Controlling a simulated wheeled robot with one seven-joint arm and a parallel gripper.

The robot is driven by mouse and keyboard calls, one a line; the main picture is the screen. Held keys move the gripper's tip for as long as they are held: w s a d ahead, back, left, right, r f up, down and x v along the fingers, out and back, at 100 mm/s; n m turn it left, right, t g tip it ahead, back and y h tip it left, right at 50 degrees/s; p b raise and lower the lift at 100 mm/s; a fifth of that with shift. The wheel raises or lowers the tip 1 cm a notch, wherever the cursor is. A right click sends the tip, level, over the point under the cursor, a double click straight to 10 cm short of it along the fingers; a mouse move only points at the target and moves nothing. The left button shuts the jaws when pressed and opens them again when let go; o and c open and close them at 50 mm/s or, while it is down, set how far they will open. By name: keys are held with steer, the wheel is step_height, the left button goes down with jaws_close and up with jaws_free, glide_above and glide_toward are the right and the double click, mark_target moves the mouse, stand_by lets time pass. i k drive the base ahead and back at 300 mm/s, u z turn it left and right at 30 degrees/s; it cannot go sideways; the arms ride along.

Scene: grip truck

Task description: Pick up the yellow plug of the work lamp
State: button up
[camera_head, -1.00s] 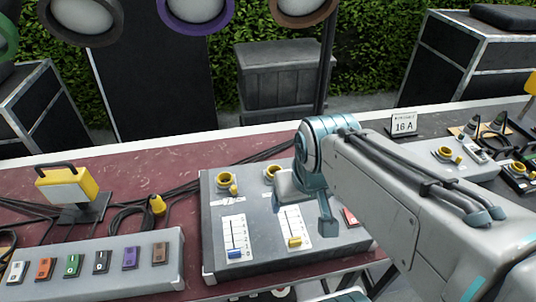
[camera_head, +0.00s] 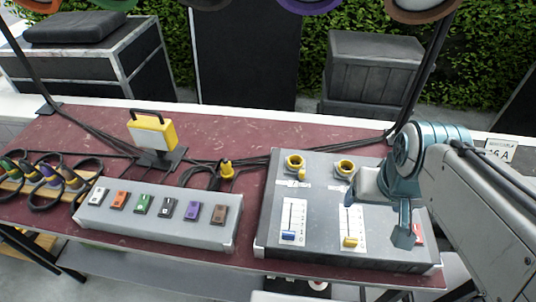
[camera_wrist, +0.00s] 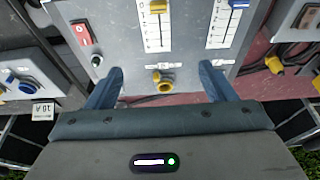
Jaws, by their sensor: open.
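The yellow plug (camera_head: 227,170) stands on the red table between the work lamp and the grey dimmer box, with a black cable beside it. The work lamp (camera_head: 153,131) is yellow with a pale face and stands on a dark base to the plug's left. My gripper (camera_head: 388,212) is over the right part of the dimmer box, well to the right of the plug. In the wrist view my gripper (camera_wrist: 160,70) has its two fingers wide apart with nothing held. A yellow piece that looks like the plug (camera_wrist: 272,64) lies right of the fingers there.
The dimmer box (camera_head: 318,215) carries two yellow sockets (camera_head: 294,161), sliders and a red switch. A grey switch strip (camera_head: 158,216) lies in front of the lamp and plug. Coloured plugs on a wooden rack (camera_head: 45,175) are at far left. Black cables cross the table.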

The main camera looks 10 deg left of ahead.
mark_target(227, 172)
steer(key=k, duration=1)
steer(key=u, duration=1.85)
steer(key=i, duration=1.45)
steer(key=z, duration=2.4)
